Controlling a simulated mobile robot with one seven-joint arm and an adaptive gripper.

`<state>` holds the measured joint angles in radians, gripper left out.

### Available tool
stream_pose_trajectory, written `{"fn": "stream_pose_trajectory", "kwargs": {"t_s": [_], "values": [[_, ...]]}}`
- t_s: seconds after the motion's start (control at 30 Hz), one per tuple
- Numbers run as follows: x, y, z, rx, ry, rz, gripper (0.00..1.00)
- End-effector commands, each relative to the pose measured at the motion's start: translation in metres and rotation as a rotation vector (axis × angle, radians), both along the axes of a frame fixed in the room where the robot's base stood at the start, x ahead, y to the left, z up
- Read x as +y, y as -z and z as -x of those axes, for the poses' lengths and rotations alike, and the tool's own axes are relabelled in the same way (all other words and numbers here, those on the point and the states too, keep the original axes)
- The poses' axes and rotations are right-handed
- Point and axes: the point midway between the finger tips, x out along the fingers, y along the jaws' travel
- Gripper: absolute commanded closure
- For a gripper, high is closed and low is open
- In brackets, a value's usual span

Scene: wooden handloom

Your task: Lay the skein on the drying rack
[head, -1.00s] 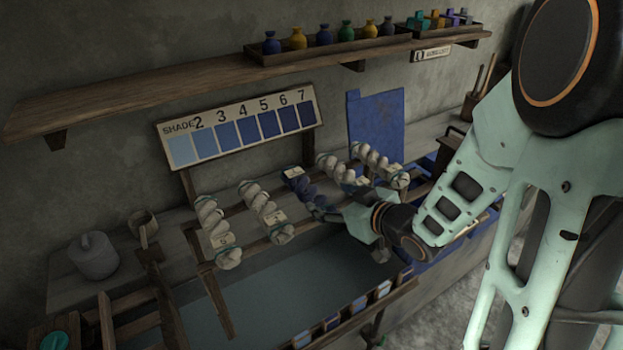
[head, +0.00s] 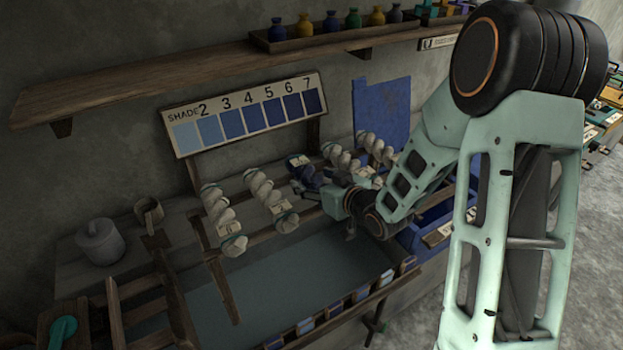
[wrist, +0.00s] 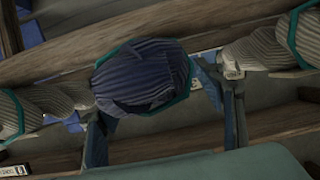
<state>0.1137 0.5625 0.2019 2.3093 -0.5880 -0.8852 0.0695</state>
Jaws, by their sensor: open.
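The dark blue skein (head: 304,176) lies across the wooden rails of the drying rack (head: 315,196), among pale skeins. In the wrist view its rounded end (wrist: 143,75), with a teal tie, is between and just beyond my fingers. My gripper (head: 332,193) is at the near end of this skein, with its fingers apart. In the wrist view one finger of my gripper (wrist: 166,125) is on each side of the skein. The far part of the skein is partly hidden, and I cannot tell whether a finger touches it.
Pale skeins (head: 221,218) (head: 271,200) lie left of the blue one, and more (head: 341,160) lie right. A vat of bluish liquid (head: 270,275) is below the rack. The shade board (head: 245,113) stands behind, under a wall shelf (head: 200,80). A grey lidded pot (head: 100,241) stands left.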

Motion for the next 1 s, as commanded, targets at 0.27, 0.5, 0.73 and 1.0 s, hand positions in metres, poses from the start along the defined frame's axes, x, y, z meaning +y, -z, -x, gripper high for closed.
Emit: {"fn": "stream_pose_trajectory", "kwargs": {"t_s": [0.27,0.5,0.73,1.0], "values": [[0.0075,0.0060,-0.0126,-0.001,0.000,0.002,0.38],[0.0072,0.0059,-0.0123,-0.001,0.001,0.001,0.48],[0.0072,0.0058,-0.0122,-0.001,0.001,0.001,0.73],[0.0073,0.0051,-0.0124,-0.002,0.001,0.002,0.91]]}}
